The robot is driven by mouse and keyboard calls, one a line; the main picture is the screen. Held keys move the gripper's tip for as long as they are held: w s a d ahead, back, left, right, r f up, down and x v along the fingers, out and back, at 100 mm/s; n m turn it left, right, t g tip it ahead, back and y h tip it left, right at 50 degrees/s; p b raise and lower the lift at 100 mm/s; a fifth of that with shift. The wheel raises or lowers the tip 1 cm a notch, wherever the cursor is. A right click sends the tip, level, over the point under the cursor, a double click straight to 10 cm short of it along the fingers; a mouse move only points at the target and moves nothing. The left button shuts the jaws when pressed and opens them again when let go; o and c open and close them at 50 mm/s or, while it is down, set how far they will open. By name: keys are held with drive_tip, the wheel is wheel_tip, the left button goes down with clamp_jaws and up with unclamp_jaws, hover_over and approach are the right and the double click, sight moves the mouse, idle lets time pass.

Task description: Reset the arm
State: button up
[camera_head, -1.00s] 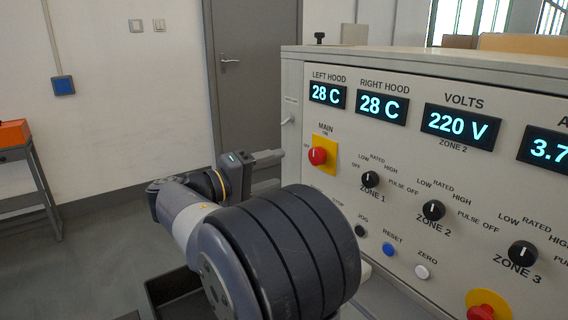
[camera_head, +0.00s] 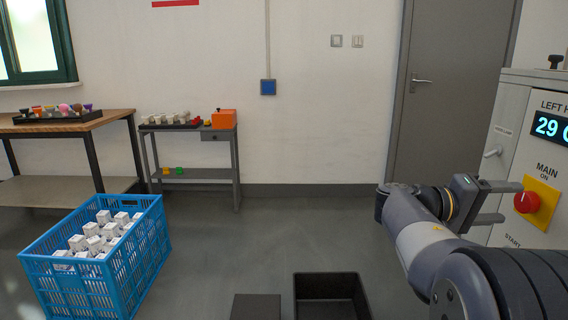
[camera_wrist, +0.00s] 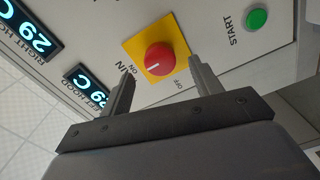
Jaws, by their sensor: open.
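My gripper (camera_head: 497,202) is at the right of the head view, in front of the control panel (camera_head: 511,130). In the wrist view my gripper (camera_wrist: 158,82) is open, with its two fingers apart and nothing between them. The red MAIN knob (camera_wrist: 160,59) on its yellow plate lies ahead, between and beyond the fingertips; the knob also shows in the head view (camera_head: 526,202). I cannot tell whether a finger touches the panel. A green START button (camera_wrist: 257,18) is to the right in the wrist view. The hood display (camera_head: 551,127) reads 29.
A blue crate (camera_head: 150,246) with several white boxes stands on the floor at left. A black bin (camera_head: 331,278) is at bottom centre. A wooden table (camera_head: 70,124) and a small grey table (camera_head: 238,150) stand by the wall. The middle floor is clear.

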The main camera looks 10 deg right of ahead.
sight(521, 203)
drive_tip(key=d, duration=0.3)
drive_tip(key=shift+s+d, duration=0.2)
drive_tip(key=shift+r, duration=0.1)
